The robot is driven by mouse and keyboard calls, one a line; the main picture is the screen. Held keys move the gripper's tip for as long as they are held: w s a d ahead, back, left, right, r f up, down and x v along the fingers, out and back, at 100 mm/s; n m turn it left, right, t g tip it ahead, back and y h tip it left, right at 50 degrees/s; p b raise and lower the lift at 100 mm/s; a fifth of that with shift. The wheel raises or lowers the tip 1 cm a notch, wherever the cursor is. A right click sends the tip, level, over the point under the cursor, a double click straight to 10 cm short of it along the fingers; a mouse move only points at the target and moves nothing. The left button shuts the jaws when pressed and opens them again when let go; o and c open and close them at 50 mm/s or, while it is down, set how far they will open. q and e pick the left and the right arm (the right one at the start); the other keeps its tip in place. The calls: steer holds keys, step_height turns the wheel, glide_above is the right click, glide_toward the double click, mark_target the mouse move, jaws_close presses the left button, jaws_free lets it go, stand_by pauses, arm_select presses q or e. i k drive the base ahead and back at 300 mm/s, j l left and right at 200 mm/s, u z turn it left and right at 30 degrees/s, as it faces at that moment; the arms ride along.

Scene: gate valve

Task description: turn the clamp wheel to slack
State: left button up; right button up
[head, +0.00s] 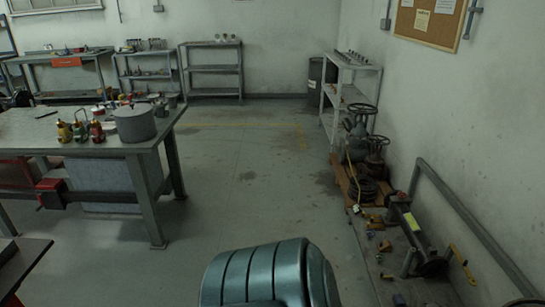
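Neither of my grippers is in view. I cannot tell which wheel is the clamp wheel. A grey-green valve (356,140) with a dark handwheel (363,108) stands at the right, by the wall. A red valve (374,166) with its own handwheel (377,141) stands just in front of it. Nearer, a long dark device with a yellow part (411,222) lies along the right wall, with a dark round part (432,265) at its near end. Part of a dark rim (524,302) shows at the bottom right corner.
A workbench (80,145) with a grey pot (134,122) and several bottles stands at the left. Shelves (211,68) line the back wall. Small parts (385,246) lie on the floor at the right, beside a wall rail (470,228). The middle floor is clear.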

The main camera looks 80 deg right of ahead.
mark_target(401, 195)
steer(key=z, duration=3.75)
steer(key=i+j+z, duration=0.1)
steer(key=z, duration=0.5)
steer(key=i+j+z, duration=0.5)
steer(key=j, duration=0.25)
steer(key=i+j, duration=0.15)
steer(key=j, duration=0.2)
steer(key=i+j+z, duration=0.15)
steer(key=j, duration=0.2)
steer(key=i+j, duration=0.2)
steer(key=j, duration=0.15)
steer(key=i+j+z, duration=0.1)
steer(key=j, duration=0.25)
steer(key=i+j, duration=0.15)
steer(key=j, duration=0.25)
steer(key=i+j, duration=0.15)
steer(key=j, duration=0.25)
steer(key=i+j, duration=0.15)
steer(key=j, duration=0.2)
steer(key=i+j, duration=0.15)
steer(key=j, duration=0.25)
steer(key=i+j+z, duration=0.1)
steer(key=j, duration=0.25)
steer(key=i, duration=0.05)
